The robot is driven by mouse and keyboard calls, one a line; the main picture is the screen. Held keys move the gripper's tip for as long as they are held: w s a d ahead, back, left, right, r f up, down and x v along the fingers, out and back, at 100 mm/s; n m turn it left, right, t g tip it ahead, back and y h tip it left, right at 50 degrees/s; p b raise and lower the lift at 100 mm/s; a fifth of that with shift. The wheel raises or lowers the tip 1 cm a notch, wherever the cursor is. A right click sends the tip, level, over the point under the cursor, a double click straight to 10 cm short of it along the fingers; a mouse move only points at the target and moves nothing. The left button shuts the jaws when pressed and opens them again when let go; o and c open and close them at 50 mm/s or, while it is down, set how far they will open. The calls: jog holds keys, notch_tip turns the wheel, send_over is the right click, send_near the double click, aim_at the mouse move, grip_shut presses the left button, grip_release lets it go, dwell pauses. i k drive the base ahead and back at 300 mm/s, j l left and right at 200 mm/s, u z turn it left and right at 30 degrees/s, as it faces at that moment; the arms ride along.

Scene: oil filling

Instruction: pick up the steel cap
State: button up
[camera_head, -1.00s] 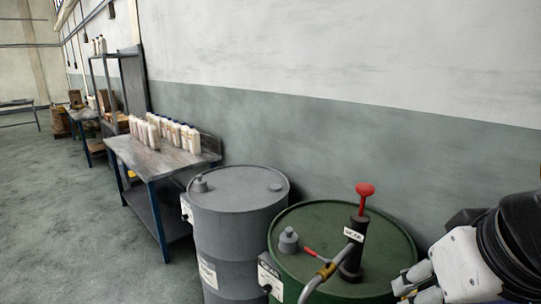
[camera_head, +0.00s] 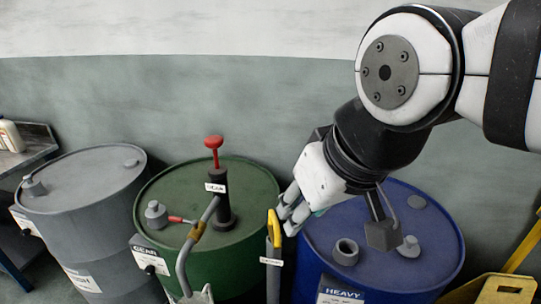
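A small grey cap (camera_head: 408,246) sits on top of the blue drum (camera_head: 440,258), to the right of an open grey neck (camera_head: 346,252). Similar grey caps sit on the green drum (camera_head: 156,214) and on the grey drum (camera_head: 34,188); I cannot tell by look alone which is the steel cap. My gripper (camera_head: 287,221) is at the left edge of the blue drum, its fingers pointing down and left, apart from these caps. It shows nothing held, but the small, angled view does not settle how far its fingers are parted.
A pump with a red knob (camera_head: 213,142) and curved hose stands on the green drum. A yellow-handled shaft (camera_head: 274,262) rises close to my gripper. A yellow object (camera_head: 505,290) is at lower right. A bench (camera_head: 30,150) is at far left.

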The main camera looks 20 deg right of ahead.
aim_at(410, 249)
jog(key=z, duration=1.4)
